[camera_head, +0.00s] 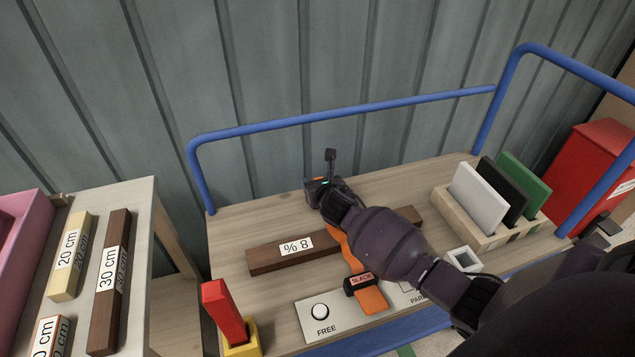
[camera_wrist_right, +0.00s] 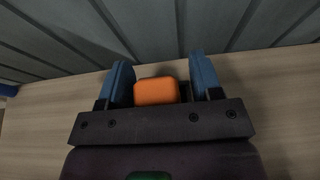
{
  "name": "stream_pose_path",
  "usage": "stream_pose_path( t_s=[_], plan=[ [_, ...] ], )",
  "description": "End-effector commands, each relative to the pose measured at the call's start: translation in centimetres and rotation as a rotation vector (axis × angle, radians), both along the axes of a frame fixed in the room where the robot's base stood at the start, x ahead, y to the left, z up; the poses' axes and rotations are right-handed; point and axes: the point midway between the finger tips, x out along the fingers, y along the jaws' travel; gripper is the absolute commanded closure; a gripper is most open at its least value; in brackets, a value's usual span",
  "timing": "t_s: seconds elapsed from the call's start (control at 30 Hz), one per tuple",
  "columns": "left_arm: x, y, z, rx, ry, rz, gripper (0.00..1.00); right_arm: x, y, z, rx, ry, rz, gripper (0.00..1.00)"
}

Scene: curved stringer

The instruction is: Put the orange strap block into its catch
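The orange strap block (camera_wrist_right: 156,91) lies between the two blue fingers of my right gripper (camera_wrist_right: 162,78) in the right wrist view. It is close to the left finger, and a narrow dark gap shows before the right one. In the head view my right gripper (camera_head: 322,186) is behind the dark beam, and only a sliver of orange shows there. My forearm hides part of the strap. I cannot identify the catch. My left gripper is out of view.
A blue rail (camera_head: 340,115) runs behind the table. A rack (camera_head: 470,219) with white, black and green plates stands at the right. The left back tabletop is clear.

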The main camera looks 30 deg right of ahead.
Motion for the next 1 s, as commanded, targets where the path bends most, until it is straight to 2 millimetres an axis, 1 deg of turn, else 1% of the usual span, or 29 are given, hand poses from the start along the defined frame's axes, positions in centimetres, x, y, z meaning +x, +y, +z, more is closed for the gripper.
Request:
stream_pose_path(
  t_s=[0.13, 0.23, 0.37, 0.5, 0.8, 1.0],
  plan=[
    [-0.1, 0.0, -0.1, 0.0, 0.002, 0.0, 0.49, 0.0, 0.0, 0.0, 0.0, 0.0, 0.0, 0.41],
    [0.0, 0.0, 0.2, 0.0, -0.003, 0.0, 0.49, 0.0, 0.0, 0.5, 0.002, -0.002, 0.0, 0.41],
    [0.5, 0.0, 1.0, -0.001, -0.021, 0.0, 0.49, -1.1, 0.3, 1.4, -0.001, -0.005, 0.001, 0.41],
    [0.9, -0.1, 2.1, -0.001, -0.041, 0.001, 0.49, -3.2, 0.8, 2.6, -0.001, -0.009, 0.001, 0.41],
    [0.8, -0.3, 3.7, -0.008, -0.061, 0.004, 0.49, -8.1, 2.1, 4.5, 0.0, -0.006, -0.001, 0.41],
    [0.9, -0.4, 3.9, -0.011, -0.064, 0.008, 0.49, -10.1, 2.6, 5.0, 0.0, -0.004, 0.0, 0.41]
  ],
)
